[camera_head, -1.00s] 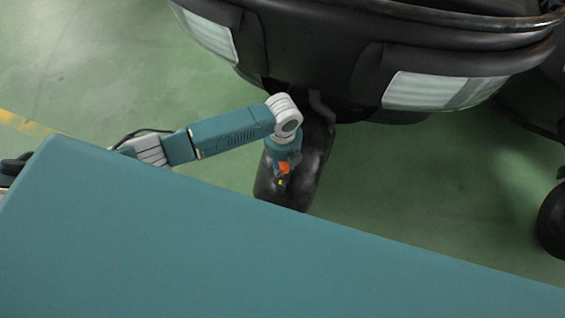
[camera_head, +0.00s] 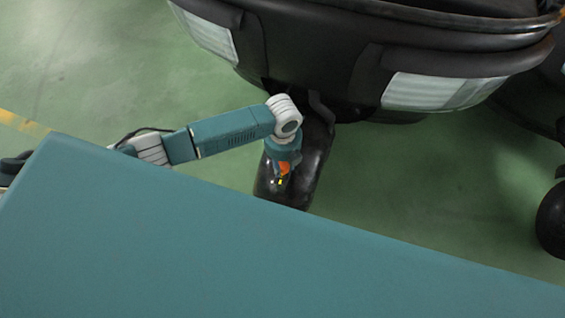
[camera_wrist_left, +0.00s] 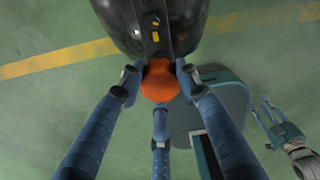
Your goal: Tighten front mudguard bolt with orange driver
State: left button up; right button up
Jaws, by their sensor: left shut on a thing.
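The orange driver (camera_wrist_left: 160,82) is between the fingers of my left gripper (camera_wrist_left: 159,76), which is shut on it; it also shows as a small orange patch in the head view (camera_head: 284,168). The black front mudguard (camera_wrist_left: 116,22) lies just beyond the driver, a glossy curved surface with a dark strip and yellow marks at its middle. In the head view my left gripper hangs over this mudguard (camera_head: 311,165). Whether the driver's tip touches the bolt is hidden. My right gripper (camera_wrist_left: 268,112) shows in the left wrist view with its fingers spread, empty, off to the right.
The black vehicle body (camera_head: 300,45) with white panels (camera_head: 432,91) overhangs the mudguard from behind. A dark wheel (camera_head: 553,220) stands at the right edge. Green floor (camera_head: 420,190) lies open around the mudguard, with a yellow line (camera_wrist_left: 55,62).

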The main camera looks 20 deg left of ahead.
pick_arm(q)
jog(key=shift+f, duration=0.35)
jog(key=shift+f+b, duration=0.7)
jog(key=shift+f, duration=0.15)
